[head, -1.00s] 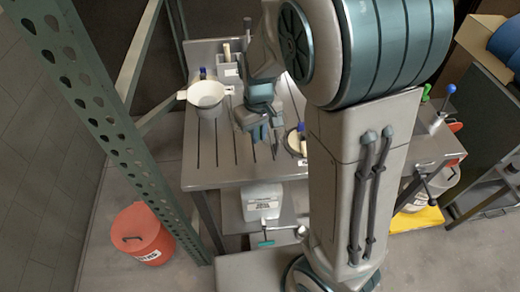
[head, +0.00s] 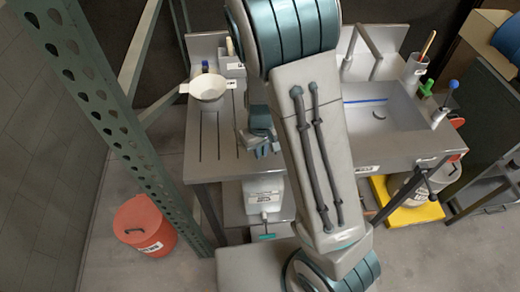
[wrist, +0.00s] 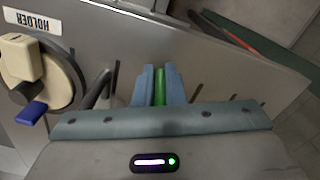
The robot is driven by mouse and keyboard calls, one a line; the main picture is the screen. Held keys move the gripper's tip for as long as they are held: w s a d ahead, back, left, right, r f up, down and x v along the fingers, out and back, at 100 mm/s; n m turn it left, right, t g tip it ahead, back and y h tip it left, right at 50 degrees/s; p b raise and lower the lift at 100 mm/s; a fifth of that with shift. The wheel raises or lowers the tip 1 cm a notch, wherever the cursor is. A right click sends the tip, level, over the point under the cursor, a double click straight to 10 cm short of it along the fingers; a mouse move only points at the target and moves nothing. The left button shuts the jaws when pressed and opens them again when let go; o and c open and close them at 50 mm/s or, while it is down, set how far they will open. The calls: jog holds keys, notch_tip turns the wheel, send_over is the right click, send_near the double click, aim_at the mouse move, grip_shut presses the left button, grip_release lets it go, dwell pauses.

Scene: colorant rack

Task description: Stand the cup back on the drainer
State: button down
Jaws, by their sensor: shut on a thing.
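My gripper (wrist: 160,88) has its two blue fingers close together, with a narrow bright green thing (wrist: 160,86) between them. It is shut on this green thing; I cannot tell whether that is part of the cup. In the head view my gripper (head: 264,150) is over the front right part of the grooved drainer (head: 212,160), partly hidden by my arm. In the wrist view the drainer (wrist: 200,50) lies beneath the fingers, its slots showing. I cannot pick out the cup for sure in either view.
A white bowl with side tabs (head: 208,88) stands at the drainer's back left. A round cream piece with a blue tab (wrist: 42,85) lies beside a HOLDER label (wrist: 33,22). The sink (head: 385,125) is at right. A red bucket (head: 145,225) and perforated green post (head: 105,120) stand left.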

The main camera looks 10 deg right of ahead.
jog(key=shift+f, duration=0.1)
jog(key=c, duration=1.9)
grip_release()
jog(key=shift+f, duration=0.1)
jog(key=o, duration=0.4)
jog(key=shift+r, duration=0.2)
